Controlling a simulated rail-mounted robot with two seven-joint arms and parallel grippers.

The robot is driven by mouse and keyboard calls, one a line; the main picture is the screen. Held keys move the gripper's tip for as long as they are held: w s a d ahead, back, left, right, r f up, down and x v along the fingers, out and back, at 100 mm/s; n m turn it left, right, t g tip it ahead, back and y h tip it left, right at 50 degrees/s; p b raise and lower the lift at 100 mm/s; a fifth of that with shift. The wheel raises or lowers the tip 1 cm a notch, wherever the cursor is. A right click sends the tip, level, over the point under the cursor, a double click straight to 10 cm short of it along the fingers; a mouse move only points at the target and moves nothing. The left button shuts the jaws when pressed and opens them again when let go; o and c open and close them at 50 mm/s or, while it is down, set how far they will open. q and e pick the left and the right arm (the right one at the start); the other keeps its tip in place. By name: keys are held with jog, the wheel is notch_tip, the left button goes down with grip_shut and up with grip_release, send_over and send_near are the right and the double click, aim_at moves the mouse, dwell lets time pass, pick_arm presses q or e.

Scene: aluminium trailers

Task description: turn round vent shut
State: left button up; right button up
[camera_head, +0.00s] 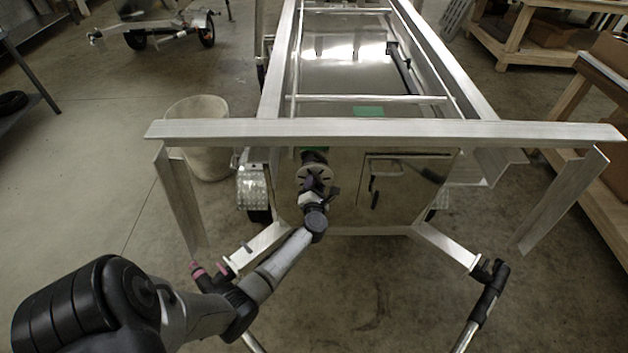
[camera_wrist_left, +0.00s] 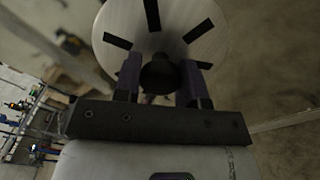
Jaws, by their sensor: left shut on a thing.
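The round vent (camera_head: 303,174) is on the front panel of the trailer, left of its middle in the head view. In the left wrist view the vent (camera_wrist_left: 200,28) is a pale metal disc with dark radial slots and a dark knob (camera_wrist_left: 158,74) at its centre. The slots show black. My left gripper (camera_head: 316,192) is at the vent, and its two fingers (camera_wrist_left: 160,84) are shut on the knob from both sides. The fingers and wrist hide the lower part of the disc. My right gripper is in neither view.
A pale aluminium beam (camera_head: 390,132) crosses just above the vent. A hatch outline with a dark handle (camera_head: 374,190) is right of it. A bucket (camera_head: 197,128) stands to the left, wooden benches (camera_head: 510,45) at the right. Open concrete floor lies left of the trailer.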

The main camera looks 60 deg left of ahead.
pick_arm(q)
jog(key=m+p, duration=0.3)
jog(key=m, duration=0.1)
jog(key=shift+r+m, duration=0.1)
jog(key=shift+m, duration=0.9)
jog(key=shift+m+p, duration=0.3)
jog(key=shift+p, duration=0.1)
jog(key=o, duration=0.9)
jog(key=shift+p+v, duration=0.9)
jog(key=shift+v, duration=6.05)
